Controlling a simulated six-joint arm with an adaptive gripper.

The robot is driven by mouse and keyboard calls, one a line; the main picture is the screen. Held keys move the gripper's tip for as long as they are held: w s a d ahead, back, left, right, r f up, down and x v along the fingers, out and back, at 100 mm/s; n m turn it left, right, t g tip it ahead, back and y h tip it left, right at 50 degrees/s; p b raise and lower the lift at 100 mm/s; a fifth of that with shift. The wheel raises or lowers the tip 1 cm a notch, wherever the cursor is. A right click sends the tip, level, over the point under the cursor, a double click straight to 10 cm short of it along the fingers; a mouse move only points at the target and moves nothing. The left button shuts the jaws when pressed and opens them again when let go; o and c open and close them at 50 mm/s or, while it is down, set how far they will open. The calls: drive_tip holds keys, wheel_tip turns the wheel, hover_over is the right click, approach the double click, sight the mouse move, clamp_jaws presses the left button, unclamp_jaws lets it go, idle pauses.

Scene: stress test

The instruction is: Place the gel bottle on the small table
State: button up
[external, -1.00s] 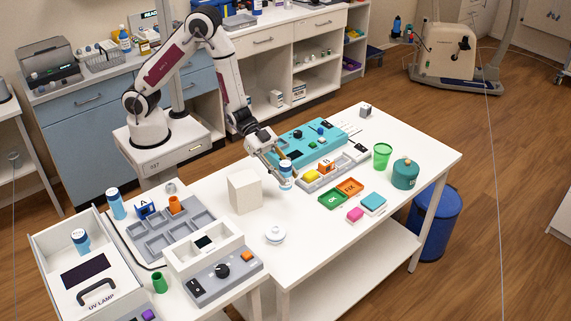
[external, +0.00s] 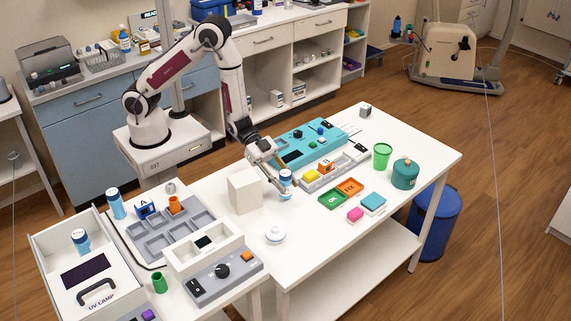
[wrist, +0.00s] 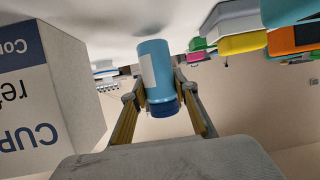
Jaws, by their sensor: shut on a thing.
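The gel bottle appears to be the light blue bottle with a darker blue cap (external: 286,186), low over the middle of the white table (external: 325,234). My gripper (external: 277,183) is shut on it from the side. In the wrist view the bottle (wrist: 154,72) sits between both fingers of my gripper (wrist: 160,100). In the external view it looks upright. Whether its base touches the table top cannot be told.
A white cups box (external: 244,190) stands just left of the bottle. Similar blue bottles stand at left (external: 116,204) and in the UV lamp box (external: 81,241).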

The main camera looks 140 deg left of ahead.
drive_tip(key=shift+f, duration=0.65)
drive_tip(key=shift+f, duration=0.15)
drive_tip(key=o, duration=1.2)
drive_tip(key=shift+c, duration=0.2)
drive_tip(key=v, duration=1.2)
drive_tip(key=shift+w+r, duration=0.1)
drive_tip(key=shift+r, duration=0.1)
